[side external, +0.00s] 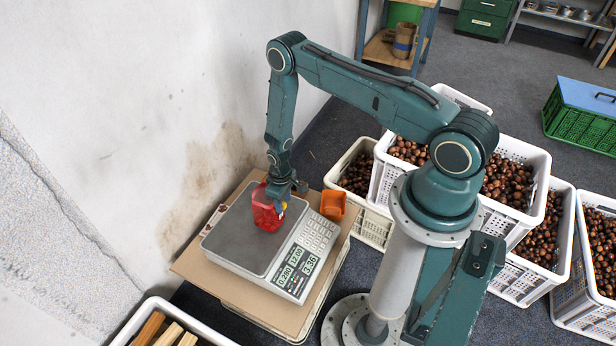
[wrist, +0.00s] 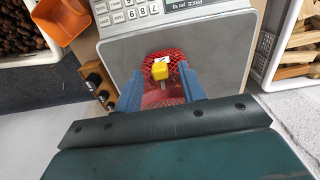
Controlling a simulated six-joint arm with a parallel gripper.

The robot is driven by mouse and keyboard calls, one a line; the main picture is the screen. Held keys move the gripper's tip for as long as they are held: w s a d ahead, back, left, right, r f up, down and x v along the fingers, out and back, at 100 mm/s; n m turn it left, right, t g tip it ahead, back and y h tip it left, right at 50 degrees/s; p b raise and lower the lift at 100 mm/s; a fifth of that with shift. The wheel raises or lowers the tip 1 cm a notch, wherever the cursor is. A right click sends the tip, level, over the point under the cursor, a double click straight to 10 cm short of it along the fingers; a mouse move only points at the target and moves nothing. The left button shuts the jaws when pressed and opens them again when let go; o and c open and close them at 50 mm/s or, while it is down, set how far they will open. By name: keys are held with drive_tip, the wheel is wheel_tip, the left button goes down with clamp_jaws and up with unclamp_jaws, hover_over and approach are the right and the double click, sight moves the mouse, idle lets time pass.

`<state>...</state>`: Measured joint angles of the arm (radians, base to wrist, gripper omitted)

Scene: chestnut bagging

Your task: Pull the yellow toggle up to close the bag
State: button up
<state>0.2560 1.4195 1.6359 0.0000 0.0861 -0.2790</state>
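A red mesh bag (side external: 264,212) stands on the plate of the scale (side external: 232,247). It also shows in the wrist view (wrist: 176,57), with a small white tag behind the toggle. The yellow toggle (wrist: 160,71) sits on the bag's cord, in front of the red mesh. My gripper (side external: 284,194) is at the bag's upper right side. In the wrist view, its two blue fingers (wrist: 160,78) are apart, one on each side of the toggle, with a gap to it on both sides. The toggle is small and partly hidden by my gripper in the side view.
An orange scoop-like container (side external: 333,205) stands behind the scale's keypad, close to my gripper. The scale rests on a brown board (side external: 190,267) near the wall. White crates of chestnuts (side external: 520,220) stand at the right. A crate of wood pieces (side external: 205,338) is in front.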

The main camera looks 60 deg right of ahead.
drive_tip(key=shift+f, duration=0.15)
clamp_jaws()
idle(0.4)
